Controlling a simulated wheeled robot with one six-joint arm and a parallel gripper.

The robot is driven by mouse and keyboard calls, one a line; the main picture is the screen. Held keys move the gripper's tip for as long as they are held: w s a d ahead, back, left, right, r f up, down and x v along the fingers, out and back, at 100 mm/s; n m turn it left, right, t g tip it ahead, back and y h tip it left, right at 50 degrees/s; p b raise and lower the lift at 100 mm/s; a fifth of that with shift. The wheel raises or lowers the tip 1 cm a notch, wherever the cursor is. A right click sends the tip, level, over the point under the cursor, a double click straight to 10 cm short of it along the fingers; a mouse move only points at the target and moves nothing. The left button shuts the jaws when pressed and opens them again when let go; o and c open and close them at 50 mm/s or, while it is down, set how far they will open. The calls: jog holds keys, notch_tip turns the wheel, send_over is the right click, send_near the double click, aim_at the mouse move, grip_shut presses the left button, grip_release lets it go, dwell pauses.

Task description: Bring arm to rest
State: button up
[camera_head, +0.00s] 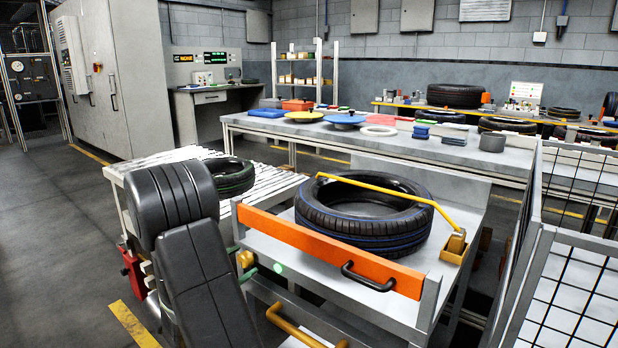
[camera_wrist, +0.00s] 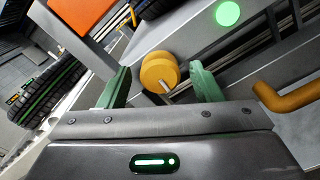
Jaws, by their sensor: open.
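My arm (camera_head: 185,215), dark grey, rises at the lower left of the head view and hides most of my gripper. The green fingertips of my gripper (camera_head: 242,263) show just right of it, beside a yellow knob (camera_head: 246,258) on the front of the tyre station. In the wrist view my gripper (camera_wrist: 162,80) has its two green fingers wide apart. The yellow knob (camera_wrist: 158,70) shows in the gap between them, with space on both sides. I cannot tell how deep the knob sits between the fingers.
A tyre (camera_head: 365,222) lies on the station behind an orange gate (camera_head: 325,252), with a yellow bar (camera_head: 385,187) over it. Another tyre (camera_head: 232,174) lies on the roller conveyor (camera_head: 168,160). A mesh fence (camera_head: 575,290) stands right. Open floor (camera_head: 50,220) lies left.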

jog(key=n+p, duration=0.1)
jog(key=p, duration=0.1)
jog(key=n+p, duration=0.3)
jog(key=p, duration=0.1)
jog(key=shift+r+n, duration=0.25)
jog(key=shift+n, duration=0.15)
jog(key=n+p, duration=0.4)
jog(key=shift+f+p, duration=0.15)
jog(key=shift+p, duration=0.25)
jog(key=shift+s+a+f, duration=0.1)
jog(key=shift+s+a, duration=0.1)
jog(key=shift+s, duration=0.1)
